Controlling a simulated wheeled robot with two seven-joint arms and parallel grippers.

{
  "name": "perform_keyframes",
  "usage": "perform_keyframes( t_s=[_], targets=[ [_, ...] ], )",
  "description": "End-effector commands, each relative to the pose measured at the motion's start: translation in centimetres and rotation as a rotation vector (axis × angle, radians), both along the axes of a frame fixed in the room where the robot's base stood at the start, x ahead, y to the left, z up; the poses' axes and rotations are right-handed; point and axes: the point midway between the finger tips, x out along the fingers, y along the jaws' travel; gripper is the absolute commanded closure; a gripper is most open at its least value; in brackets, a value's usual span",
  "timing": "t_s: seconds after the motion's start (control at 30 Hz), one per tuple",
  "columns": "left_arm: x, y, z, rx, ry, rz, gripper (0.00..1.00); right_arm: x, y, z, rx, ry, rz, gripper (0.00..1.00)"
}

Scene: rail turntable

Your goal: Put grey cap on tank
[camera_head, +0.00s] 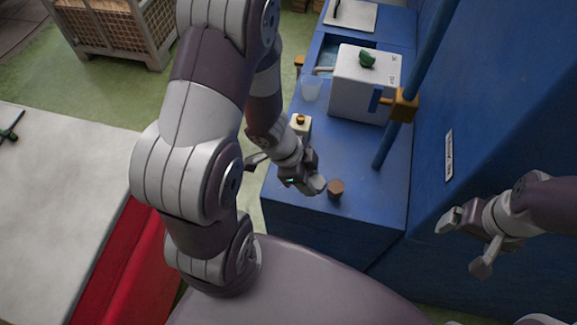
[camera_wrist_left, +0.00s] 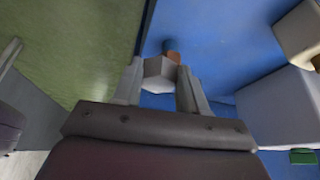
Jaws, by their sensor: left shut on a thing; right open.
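My left gripper (camera_head: 308,180) is shut on the grey cap (camera_head: 318,185), a pale, faceted piece, over the near part of the blue counter. In the left wrist view the cap (camera_wrist_left: 160,73) sits between the two fingertips. A small brown cylinder (camera_head: 336,189) stands on the counter just right of the cap; whether they touch is unclear. A white box (camera_head: 360,88), which may be the tank, stands farther back with a green piece (camera_head: 367,59) on top. A small cream block (camera_head: 300,125) with an orange knob is behind my left gripper. My right gripper (camera_head: 466,245) is open and empty at the right.
The blue counter (camera_head: 353,160) is mostly clear between the brown cylinder and the white box. A blue pole (camera_head: 411,82) with an orange clamp rises beside the box. A blue wall closes the right side.

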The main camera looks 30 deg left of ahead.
Motion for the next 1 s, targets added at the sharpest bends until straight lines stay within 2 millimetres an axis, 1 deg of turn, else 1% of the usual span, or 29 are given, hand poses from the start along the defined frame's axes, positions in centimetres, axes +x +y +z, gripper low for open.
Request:
perform_keyframes(
  t_s=[0.03, 0.2, 0.33, 0.43, 0.53, 0.63, 1.0],
  targets=[
    [0.3, 1.4, -1.1, -0.001, 0.005, 0.010, 0.95, 0.0, 0.0, -0.4, 0.000, 0.000, 0.000, 0.07],
    [1.4, 5.4, -3.4, -0.001, 0.001, 0.006, 0.95, 0.0, 0.0, -0.5, 0.000, 0.000, 0.000, 0.07],
    [2.0, 7.4, -4.6, 0.000, 0.000, 0.001, 0.95, 0.0, 0.0, -0.4, 0.000, 0.000, 0.000, 0.07],
    [2.1, 8.0, -5.3, -0.001, 0.001, -0.002, 0.95, 0.0, 0.0, -0.6, 0.000, 0.000, 0.000, 0.07],
    [2.1, 8.0, -7.5, -0.001, 0.003, -0.001, 0.95, 0.0, 0.0, -1.8, 0.000, 0.000, 0.000, 0.07],
    [2.1, 8.0, -8.9, -0.001, 0.001, -0.002, 0.95, 0.0, 0.0, -2.2, 0.000, 0.000, 0.000, 0.07],
    [2.1, 8.0, -9.3, 0.000, 0.001, -0.004, 0.95, 0.0, 0.0, -2.2, 0.000, 0.000, 0.000, 0.07]
  ],
)
